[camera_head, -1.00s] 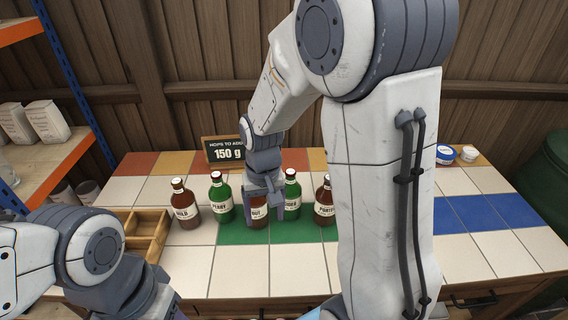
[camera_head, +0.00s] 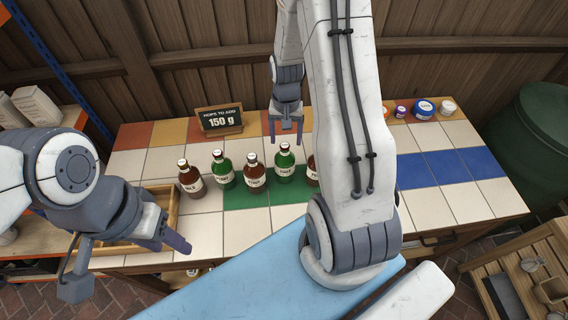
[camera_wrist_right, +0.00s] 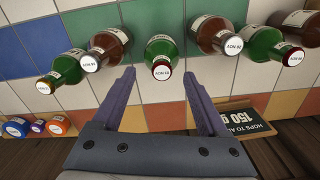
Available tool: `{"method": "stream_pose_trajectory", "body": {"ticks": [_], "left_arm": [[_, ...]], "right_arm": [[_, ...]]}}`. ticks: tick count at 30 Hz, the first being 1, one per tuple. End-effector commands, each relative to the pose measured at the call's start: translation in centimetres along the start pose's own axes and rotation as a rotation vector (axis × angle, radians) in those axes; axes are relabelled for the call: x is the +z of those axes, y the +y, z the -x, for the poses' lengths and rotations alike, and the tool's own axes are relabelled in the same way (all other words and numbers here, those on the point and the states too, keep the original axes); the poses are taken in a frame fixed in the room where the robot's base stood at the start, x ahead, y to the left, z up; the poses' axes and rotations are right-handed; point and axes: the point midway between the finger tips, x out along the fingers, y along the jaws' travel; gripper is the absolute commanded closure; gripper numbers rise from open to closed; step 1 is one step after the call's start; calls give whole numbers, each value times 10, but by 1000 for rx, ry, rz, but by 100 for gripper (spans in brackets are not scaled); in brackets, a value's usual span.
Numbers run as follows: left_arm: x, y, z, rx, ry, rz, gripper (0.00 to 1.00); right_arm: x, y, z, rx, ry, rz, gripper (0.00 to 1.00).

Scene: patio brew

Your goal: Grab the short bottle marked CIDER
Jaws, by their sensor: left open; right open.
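A green bottle (camera_head: 284,164) stands in the row; its small label appears to read CIDER, though I cannot be sure. In the right wrist view the same green bottle (camera_wrist_right: 162,52) is centred beyond the fingertips. My right gripper (camera_head: 285,139) is open and empty, above and behind it in the head view, not touching it. The right wrist view shows the open fingers (camera_wrist_right: 163,88) apart, with nothing between them. My left gripper (camera_head: 125,264) is open and empty at the lower left, near the wooden crate (camera_head: 172,205).
Beside it stand a brown bottle (camera_head: 255,174), a green PERRY bottle (camera_head: 222,170), a brown MILD bottle (camera_head: 190,180) and a brown bottle (camera_head: 313,172) partly behind my arm. Another green bottle (camera_wrist_right: 62,68) shows in the wrist view. A sign (camera_head: 219,120) stands behind.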

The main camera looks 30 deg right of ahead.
Motion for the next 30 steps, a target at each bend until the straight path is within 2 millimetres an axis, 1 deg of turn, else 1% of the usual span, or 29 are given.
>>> {"method": "stream_pose_trajectory", "body": {"ticks": [5,10,12,15,23,24,25,26,27,29,30], "left_arm": [[0,0,7,0,0,0,50],[-1,1,18,0,0,1,50],[-1,1,18,0,0,1,50],[-1,1,20,0,0,1,50],[-1,1,19,0,0,1,50],[-1,1,19,0,0,1,50],[-1,1,19,0,0,1,50],[-1,1,19,0,0,1,50],[-1,1,19,0,0,1,50],[-1,1,19,0,0,1,50],[-1,1,19,0,0,1,50]], "right_arm": [[-1,-2,-12,1,-4,3,24],[-5,-4,-33,1,-4,4,24],[-4,-5,-43,1,-4,4,24],[-5,-5,-51,1,-2,5,24],[-5,-6,-54,0,1,5,24],[-5,-6,-54,0,1,5,31],[-5,-6,-54,0,1,5,43],[-5,-6,-54,0,1,5,54],[-5,-6,-54,0,1,5,69],[-5,-6,-54,0,1,5,92],[-5,-6,-54,0,1,5,100]]}}
